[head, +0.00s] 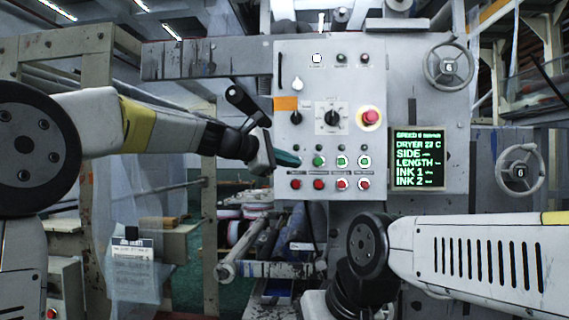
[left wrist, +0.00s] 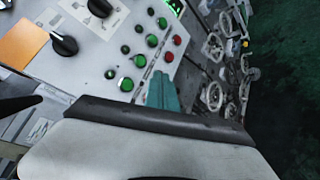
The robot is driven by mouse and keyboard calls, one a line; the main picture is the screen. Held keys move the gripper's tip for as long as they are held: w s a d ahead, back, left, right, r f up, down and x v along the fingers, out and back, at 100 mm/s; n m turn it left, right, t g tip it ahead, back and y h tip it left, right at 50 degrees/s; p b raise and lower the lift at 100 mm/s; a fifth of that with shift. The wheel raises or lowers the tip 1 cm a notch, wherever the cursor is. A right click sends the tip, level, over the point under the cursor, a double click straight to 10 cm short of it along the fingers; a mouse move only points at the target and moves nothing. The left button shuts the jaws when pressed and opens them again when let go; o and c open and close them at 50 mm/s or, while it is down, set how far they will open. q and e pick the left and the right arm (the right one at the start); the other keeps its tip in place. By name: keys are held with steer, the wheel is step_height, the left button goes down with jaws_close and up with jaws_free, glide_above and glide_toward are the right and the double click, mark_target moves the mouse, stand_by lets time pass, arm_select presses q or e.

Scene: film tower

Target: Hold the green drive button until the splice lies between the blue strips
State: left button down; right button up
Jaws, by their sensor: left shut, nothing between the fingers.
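The grey control panel (head: 330,60) faces me with a row of green buttons (head: 342,161) above a row of red buttons (head: 342,184). Labels are too small to read, so I cannot tell which green one is the drive button. My left gripper (head: 290,159) is shut and empty, its teal fingertips at the left end of the green row. In the left wrist view the fingers (left wrist: 162,92) lie beside the green buttons (left wrist: 126,84); I cannot tell whether they touch one. My right gripper is out of view. I see no splice or blue strips.
A red stop button (head: 370,117) and a black rotary knob (head: 332,118) sit above the rows. A lit display (head: 417,158) shows green text at the right. Handwheels (head: 449,66) stand farther right. Rollers (head: 262,245) lie below the panel.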

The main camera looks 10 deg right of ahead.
arm_select(q)
steer(key=w+d, duration=0.2)
steer(key=w, duration=0.6)
steer(key=shift+d, duration=0.15)
steer(key=shift+w, duration=0.1)
stand_by(1.8)
steer(key=shift+w+d, duration=0.1)
steer(key=shift+w, duration=0.25)
